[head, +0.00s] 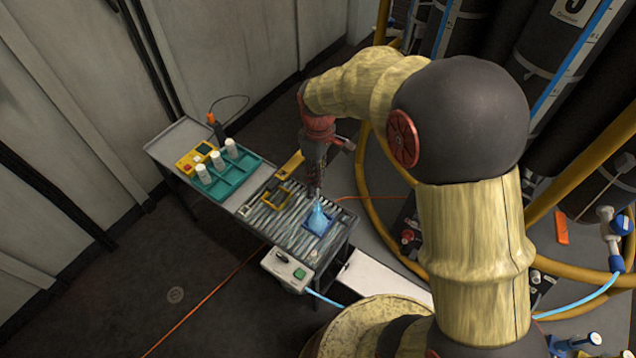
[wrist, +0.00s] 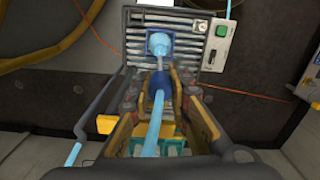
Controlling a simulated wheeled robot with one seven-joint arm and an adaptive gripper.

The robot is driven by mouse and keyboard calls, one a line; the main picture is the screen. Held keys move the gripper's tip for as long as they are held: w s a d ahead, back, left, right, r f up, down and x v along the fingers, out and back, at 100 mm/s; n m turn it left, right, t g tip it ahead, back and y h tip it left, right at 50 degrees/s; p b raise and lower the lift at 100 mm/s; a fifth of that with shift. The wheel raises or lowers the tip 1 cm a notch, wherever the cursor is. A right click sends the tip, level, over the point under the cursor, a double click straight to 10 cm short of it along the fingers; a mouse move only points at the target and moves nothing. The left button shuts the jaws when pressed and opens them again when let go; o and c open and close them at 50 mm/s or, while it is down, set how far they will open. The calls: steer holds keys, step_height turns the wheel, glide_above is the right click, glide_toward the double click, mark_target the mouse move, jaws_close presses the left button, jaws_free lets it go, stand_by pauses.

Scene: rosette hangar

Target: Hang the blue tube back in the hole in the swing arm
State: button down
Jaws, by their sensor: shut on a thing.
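My gripper (head: 315,188) points down over the slatted bench. In the wrist view my gripper (wrist: 158,88) is shut on the blue tube (wrist: 152,132), around its dark blue collar (wrist: 158,80). The light blue hose part runs back from the collar towards the camera. Past the collar, a thin pale stem leads to a light blue flared shape (wrist: 159,43) over a blue square frame; the flared shape also shows in the head view (head: 317,219). I cannot tell whether it touches the frame. I cannot make out the swing arm or its hole for certain.
The slatted bench (head: 268,222) carries a yellow square frame (head: 267,201) left of the blue one. A teal tray (head: 232,180) with white cups stands at the bench's left. A grey box with a green button (head: 287,268) is at the front. Dark cylinders and yellow hoses are at right.

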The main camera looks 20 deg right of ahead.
steer(key=shift+r+p, duration=0.45)
steer(key=shift+r, duration=1.05)
step_height(320, 180, up, 12)
steer(key=p, duration=0.9)
stand_by(0.4)
steer(key=a+r+n+p, duration=0.1)
steer(key=a+r+p, duration=0.3)
steer(key=p, duration=0.7)
steer(key=w+a+f+m+p, duration=0.1)
steer(key=w+a+f+p, duration=0.1)
steer(key=w+a+f, duration=0.2)
steer(key=shift+w+a+f, duration=0.4)
steer(key=shift+w+f, duration=0.25)
steer(key=shift+f, duration=0.5)
